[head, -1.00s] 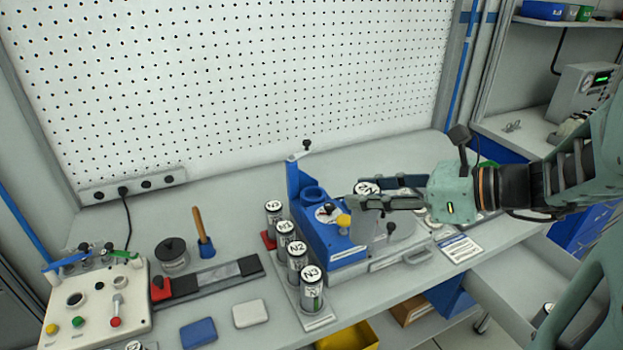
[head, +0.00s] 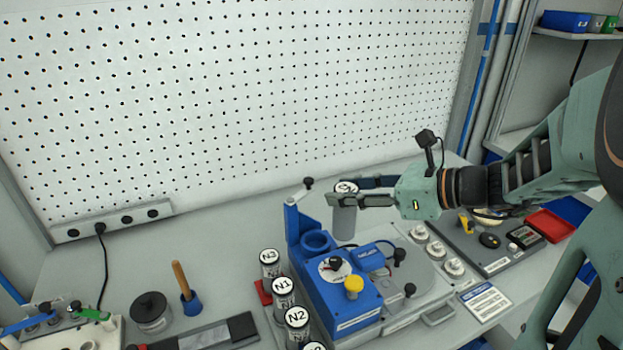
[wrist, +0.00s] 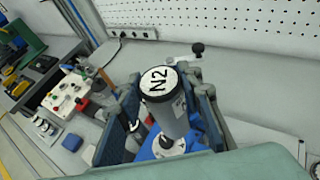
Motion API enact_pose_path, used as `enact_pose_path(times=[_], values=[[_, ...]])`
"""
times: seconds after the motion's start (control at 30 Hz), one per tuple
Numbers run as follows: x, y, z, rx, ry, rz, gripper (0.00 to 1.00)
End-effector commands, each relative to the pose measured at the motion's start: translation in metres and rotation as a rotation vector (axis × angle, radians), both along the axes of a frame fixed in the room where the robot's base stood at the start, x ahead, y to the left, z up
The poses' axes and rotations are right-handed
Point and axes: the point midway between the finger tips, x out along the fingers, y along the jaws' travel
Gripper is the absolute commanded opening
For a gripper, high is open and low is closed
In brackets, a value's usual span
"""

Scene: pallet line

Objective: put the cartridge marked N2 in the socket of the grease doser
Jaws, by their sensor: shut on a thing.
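My gripper (head: 352,193) is shut on a grey cartridge (head: 344,222) with a white top. The wrist view shows the mark N2 on this cartridge (wrist: 160,82), which stands roughly upright between the fingers. The blue grease doser (head: 337,290) stands on the bench. Its round socket (head: 316,241) is a blue ring at the back left and looks empty. In the head view the cartridge is just right of the socket and apart from it, with its lower end near ring height. In the wrist view the cartridge hides part of the doser.
A rack left of the doser holds several cartridges, among them N3 (head: 270,258), N1 (head: 284,287) and another N2 (head: 297,318). A blue upright with a black knob (head: 308,183) rises behind the socket.

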Motion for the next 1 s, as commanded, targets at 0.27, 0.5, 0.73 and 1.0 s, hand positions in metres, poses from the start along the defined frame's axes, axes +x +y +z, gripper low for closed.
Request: enact_pose_path(times=[0.27,0.5,0.73,1.0], values=[[0.044,0.039,-0.043,0.004,0.005,0.003,0.0],[0.061,0.052,-0.067,0.002,0.0,0.001,0.0],[0.067,0.056,-0.089,0.003,0.003,-0.001,0.0],[0.067,0.056,-0.107,0.0,-0.001,0.0,0.0]])
